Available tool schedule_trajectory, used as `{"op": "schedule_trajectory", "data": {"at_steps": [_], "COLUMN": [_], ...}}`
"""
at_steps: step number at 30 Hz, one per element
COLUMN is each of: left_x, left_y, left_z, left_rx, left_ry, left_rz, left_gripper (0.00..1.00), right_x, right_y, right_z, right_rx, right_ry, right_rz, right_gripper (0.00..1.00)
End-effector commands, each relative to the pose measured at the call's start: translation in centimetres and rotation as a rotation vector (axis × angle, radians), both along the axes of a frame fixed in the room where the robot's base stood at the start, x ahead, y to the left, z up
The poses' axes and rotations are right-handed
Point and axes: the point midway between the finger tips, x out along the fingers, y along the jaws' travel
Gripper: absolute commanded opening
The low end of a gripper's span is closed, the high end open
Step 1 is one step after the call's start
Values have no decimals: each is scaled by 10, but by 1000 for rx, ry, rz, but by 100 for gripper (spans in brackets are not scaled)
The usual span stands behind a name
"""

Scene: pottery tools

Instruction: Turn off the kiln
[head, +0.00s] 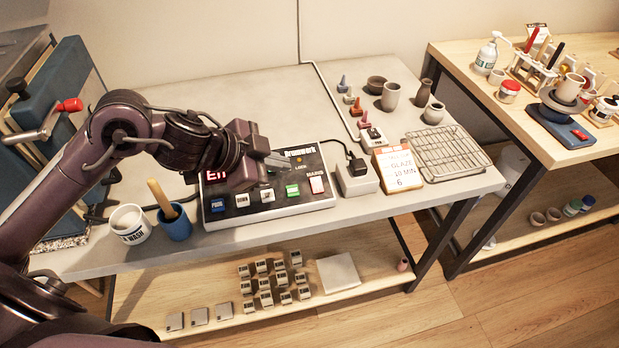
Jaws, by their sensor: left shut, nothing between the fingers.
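The kiln's control panel (258,213) is a dark box on the grey table, with a red-lit display (213,176) partly hidden behind my gripper. A row of buttons runs along its front: blue (218,206), white (242,200), another white one (267,195) and green (292,190). My right gripper is not in view.
A black plug (357,165) and white socket box (352,183) stand right of the panel. A glaze card (398,170) and wire rack (447,152) lie further right. A white mug (131,226) and blue cup (175,225) stand left, near the front edge.

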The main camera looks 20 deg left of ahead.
Motion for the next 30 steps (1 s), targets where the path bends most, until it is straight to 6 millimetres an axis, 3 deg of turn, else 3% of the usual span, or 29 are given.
{"op": "schedule_trajectory", "data": {"at_steps": [8,21,24,30], "left_x": [10,63,66,72], "left_y": [-7,-48,-41,-37], "left_z": [-9,-68,-86,-102], "left_rx": [-6,-5,-1,-1], "left_ry": [-1,1,4,2], "left_rz": [3,0,2,1], "left_gripper": [0,0,0,0], "right_x": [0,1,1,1], "right_y": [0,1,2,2], "right_z": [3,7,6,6], "right_rx": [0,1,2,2], "right_ry": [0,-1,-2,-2], "right_rz": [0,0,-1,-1], "right_gripper": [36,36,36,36]}}
